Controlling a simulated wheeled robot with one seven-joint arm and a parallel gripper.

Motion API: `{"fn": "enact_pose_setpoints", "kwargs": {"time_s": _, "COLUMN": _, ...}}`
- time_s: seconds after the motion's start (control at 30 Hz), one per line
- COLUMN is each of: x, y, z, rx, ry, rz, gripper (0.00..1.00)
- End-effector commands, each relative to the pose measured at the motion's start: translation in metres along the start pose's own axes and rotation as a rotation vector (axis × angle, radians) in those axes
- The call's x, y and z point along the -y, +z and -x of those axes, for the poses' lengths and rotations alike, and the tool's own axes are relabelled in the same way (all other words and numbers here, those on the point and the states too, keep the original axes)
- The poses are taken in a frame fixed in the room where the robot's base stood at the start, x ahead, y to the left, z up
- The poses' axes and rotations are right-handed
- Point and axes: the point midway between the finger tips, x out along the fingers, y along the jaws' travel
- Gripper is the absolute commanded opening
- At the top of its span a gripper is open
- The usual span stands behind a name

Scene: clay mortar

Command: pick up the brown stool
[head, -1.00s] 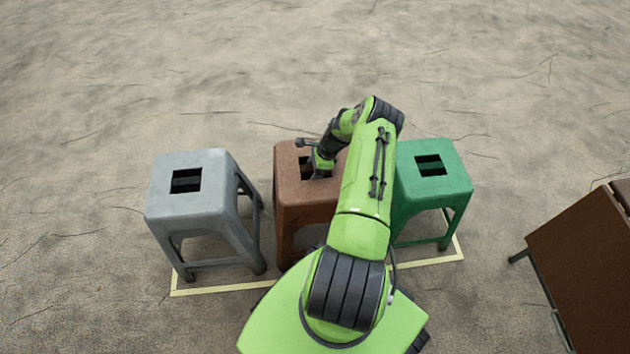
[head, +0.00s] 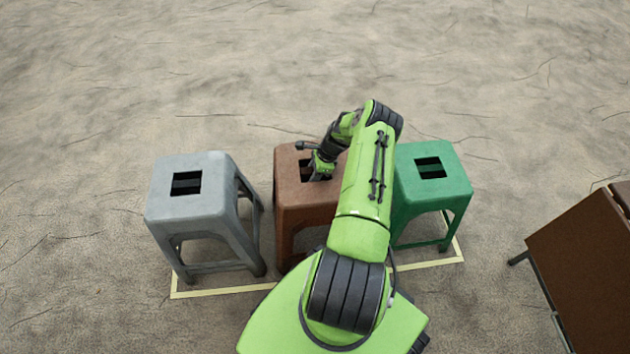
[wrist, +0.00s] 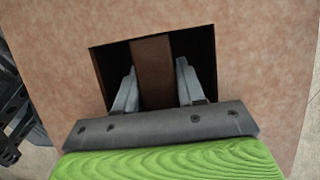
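The brown stool (head: 292,190) stands upright on the ground between two other stools, partly hidden behind my arm in the head view. Its seat (wrist: 60,60) fills most of the wrist view, with a dark rectangular hole crossed by a brown bar (wrist: 152,72). My gripper (wrist: 156,82) points down into this hole. Its two grey fingers are apart, one on each side of the bar. The left finger is very near or touching the bar; a small gap shows on the right. In the head view my gripper (head: 320,172) is at the seat's hole.
A grey stool (head: 205,212) stands to the left and a green stool (head: 437,185) to the right, both close to the brown one. A pale yellow line (head: 225,290) marks the ground around them. A brown table (head: 590,265) is at the lower right. The ground behind is clear.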

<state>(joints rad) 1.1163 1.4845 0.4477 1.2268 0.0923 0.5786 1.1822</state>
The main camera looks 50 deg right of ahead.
Motion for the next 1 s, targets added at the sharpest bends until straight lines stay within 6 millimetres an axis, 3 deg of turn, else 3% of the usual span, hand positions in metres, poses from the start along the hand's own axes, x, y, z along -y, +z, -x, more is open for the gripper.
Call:
{"fn": "enact_pose_setpoints", "kwargs": {"time_s": 0.03, "x": 0.0000, "y": 0.0000, "z": 0.0000, "rx": 0.000, "ry": 0.000, "rz": 0.000, "gripper": 0.26}}
{"fn": "enact_pose_setpoints", "kwargs": {"time_s": 0.2, "x": 0.0000, "y": 0.0000, "z": 0.0000, "rx": 0.000, "ry": 0.000, "rz": 0.000, "gripper": 0.00}}
{"fn": "enact_pose_setpoints", "kwargs": {"time_s": 1.0, "x": 0.0000, "y": 0.0000, "z": 0.0001, "rx": 0.000, "ry": 0.000, "rz": 0.000, "gripper": 0.00}}
